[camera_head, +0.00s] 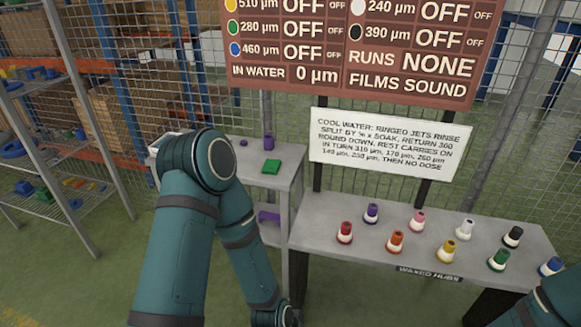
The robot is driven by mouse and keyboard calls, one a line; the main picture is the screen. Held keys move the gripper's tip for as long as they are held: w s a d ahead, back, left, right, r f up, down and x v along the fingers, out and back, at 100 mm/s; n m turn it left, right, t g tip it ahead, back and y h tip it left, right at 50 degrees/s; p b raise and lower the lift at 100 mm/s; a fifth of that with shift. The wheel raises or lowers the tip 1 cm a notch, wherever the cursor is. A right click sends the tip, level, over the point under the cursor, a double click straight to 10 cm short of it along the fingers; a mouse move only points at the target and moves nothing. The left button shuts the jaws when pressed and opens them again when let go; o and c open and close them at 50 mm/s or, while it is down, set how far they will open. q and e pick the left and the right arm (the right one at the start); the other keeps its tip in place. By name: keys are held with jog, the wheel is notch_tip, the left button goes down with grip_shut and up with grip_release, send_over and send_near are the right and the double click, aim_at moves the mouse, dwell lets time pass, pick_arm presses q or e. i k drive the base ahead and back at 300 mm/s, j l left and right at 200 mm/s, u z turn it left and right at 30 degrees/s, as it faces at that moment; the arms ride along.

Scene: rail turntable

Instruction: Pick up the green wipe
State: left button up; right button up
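A green wipe (271,167), a small flat green piece, lies on the grey side table (283,182) left of centre, near its right side. My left arm covers the left part of this table. Its forearm runs down to the bottom edge, below the wipe and apart from it, and the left gripper is out of the picture. Only a piece of my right arm shows at the bottom right corner; its gripper is out of the picture too.
A purple cylinder (269,142) and a small purple piece (243,142) stand behind the wipe. A grey bench (375,239) at right holds several coloured hubs. A white sign (390,143) and a brown board (350,50) stand behind. Shelving (60,110) is at left.

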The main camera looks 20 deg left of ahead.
aim_at(271, 166)
jog(key=u, duration=0.85)
